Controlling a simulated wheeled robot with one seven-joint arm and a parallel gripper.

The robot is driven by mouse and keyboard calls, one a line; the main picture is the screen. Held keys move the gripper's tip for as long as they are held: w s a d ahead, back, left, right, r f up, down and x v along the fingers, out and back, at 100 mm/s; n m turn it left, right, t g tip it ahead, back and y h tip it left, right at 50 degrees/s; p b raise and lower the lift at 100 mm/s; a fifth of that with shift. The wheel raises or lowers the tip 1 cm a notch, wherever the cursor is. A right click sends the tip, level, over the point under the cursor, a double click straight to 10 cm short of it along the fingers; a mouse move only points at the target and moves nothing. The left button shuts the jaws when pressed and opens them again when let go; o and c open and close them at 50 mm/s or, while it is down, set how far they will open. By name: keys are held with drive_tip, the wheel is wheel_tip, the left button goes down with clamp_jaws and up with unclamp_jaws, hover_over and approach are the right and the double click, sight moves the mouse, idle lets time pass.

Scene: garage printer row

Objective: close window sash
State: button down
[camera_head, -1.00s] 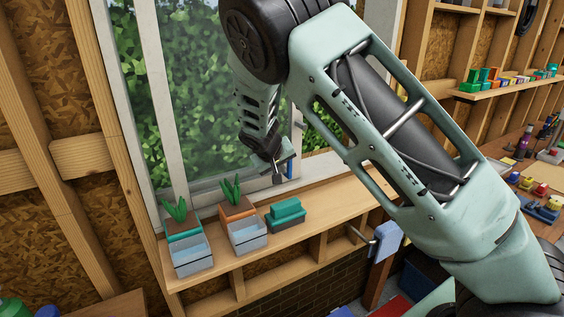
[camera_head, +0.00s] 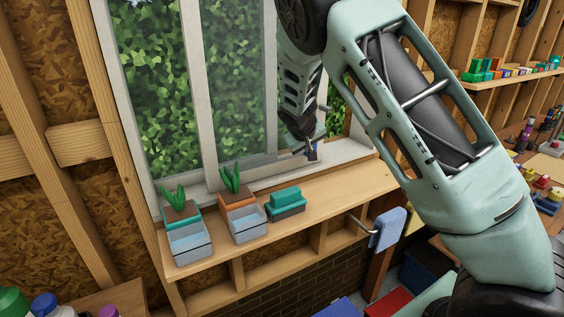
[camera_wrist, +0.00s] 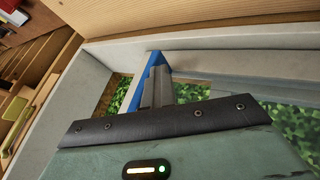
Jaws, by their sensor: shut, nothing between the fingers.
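The window sash (camera_head: 195,95) is a pale-framed glass pane in the wide white window frame (camera_head: 115,90), with green leaves outside. To the right, leaves show between my arm and the frame. My gripper (camera_head: 312,151) is low at the window, just above the sill, beside a pale upright; my arm hides much of this area. In the wrist view my shut grey fingers (camera_wrist: 157,88) reach in beside a blue angled piece (camera_wrist: 133,92), close to the pale frame. I cannot tell whether they touch the sash.
A wooden ledge (camera_head: 330,192) under the window holds two potted plants (camera_head: 181,212) (camera_head: 239,198), clear bins (camera_head: 190,241) and a teal box (camera_head: 286,202). A blue-grey panel (camera_head: 388,228) sticks out below right. Shelves and a cluttered bench line the right wall.

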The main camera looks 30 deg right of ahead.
drive_tip(key=d, duration=2.3)
drive_tip(key=shift+d, duration=0.2)
drive_tip(key=b+v, duration=0.5)
drive_tip(key=v, duration=1.2)
drive_tip(key=shift+r+b, duration=0.2)
drive_tip(key=shift+b, duration=0.15)
drive_tip(key=shift+a, duration=0.2)
